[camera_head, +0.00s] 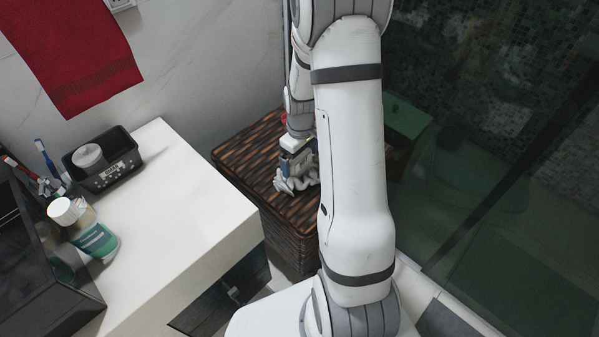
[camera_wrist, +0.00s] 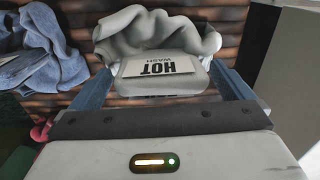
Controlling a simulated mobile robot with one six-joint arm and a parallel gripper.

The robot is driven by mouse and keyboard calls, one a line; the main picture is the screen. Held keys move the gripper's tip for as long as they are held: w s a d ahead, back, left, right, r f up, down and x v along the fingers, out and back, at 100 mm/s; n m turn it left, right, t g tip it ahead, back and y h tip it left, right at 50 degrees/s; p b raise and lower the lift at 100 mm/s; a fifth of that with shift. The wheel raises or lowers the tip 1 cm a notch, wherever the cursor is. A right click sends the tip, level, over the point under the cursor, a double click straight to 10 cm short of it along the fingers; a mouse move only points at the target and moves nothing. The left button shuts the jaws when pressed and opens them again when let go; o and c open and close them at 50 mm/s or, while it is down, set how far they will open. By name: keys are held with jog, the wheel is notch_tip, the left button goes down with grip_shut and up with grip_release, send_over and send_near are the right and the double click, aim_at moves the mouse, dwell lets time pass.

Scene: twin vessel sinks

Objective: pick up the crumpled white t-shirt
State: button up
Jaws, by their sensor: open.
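The crumpled white t-shirt (camera_head: 305,181) lies on the dark brown woven lid of a hamper (camera_head: 243,154). In the wrist view the t-shirt (camera_wrist: 150,28) fills the top middle, with a pale tag or card (camera_wrist: 160,68) reading "HOT WASH" upside down in front of its folds. My gripper (camera_head: 297,158) is right above the t-shirt, pointing down and partly hidden by my arm. In the wrist view my gripper (camera_wrist: 160,80) is open, its blue fingers on either side of the tag and the near part of the cloth. I cannot tell whether they touch it.
A crumpled blue cloth (camera_wrist: 45,60) lies left of the t-shirt in the wrist view. A white counter (camera_head: 170,220) stands left of the hamper, with a dark tray (camera_head: 103,165) and a green-labelled bottle (camera_head: 97,240). Dark glass (camera_head: 500,120) is on the right.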

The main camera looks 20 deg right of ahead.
jog(key=shift+f, duration=0.8)
jog(key=shift+c, duration=0.2)
jog(key=c, duration=1.2)
